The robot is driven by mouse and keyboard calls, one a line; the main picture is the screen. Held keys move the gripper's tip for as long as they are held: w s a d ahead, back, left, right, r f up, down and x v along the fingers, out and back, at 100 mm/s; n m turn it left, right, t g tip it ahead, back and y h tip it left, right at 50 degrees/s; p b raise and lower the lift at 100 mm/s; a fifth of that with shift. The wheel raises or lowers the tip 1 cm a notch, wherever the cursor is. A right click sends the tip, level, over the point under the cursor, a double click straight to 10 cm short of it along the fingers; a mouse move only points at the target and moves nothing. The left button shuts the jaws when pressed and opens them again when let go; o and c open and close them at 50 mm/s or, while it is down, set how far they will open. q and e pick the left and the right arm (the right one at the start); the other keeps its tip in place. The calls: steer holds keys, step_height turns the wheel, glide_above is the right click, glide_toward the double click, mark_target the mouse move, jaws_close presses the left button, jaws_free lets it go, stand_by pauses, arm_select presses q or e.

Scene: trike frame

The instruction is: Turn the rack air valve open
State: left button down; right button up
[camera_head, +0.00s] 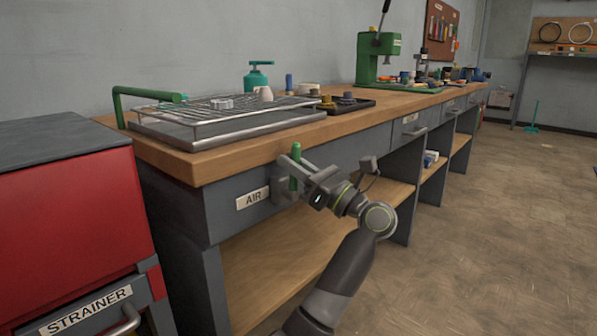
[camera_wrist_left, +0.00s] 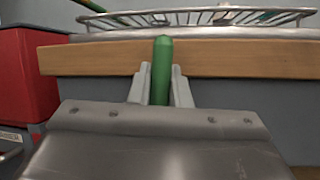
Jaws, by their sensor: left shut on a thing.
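The air valve has a green handle (camera_head: 295,166) that stands upright at the front face of the workbench, to the right of the AIR label (camera_head: 252,198). My left gripper (camera_head: 296,176) is shut on the green handle, with a finger on each side of it. In the left wrist view the handle (camera_wrist_left: 161,72) rises between the two grey fingertips (camera_wrist_left: 160,88), and its top shows above them. The valve body behind the gripper is mostly hidden. My right gripper is not in view.
A wire rack over a metal tray (camera_head: 215,126) stands on the wooden bench top above the valve, with a green bent pipe (camera_head: 118,108) at its left. A red cabinet (camera_head: 70,215) labelled STRAINER stands at the left. Open floor (camera_head: 480,230) lies to the right.

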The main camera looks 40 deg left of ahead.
arm_select(q)
steer(key=shift+s+f+n+g+b, duration=0.1)
steer(key=shift+s+n+g+b, duration=0.25)
steer(key=shift+n, duration=0.45)
steer(key=c, duration=1.3)
jaws_free()
steer(key=shift+c, duration=0.2)
steer(key=p+v, duration=0.2)
steer(key=v, duration=1.5)
steer(key=shift+d, duration=0.25)
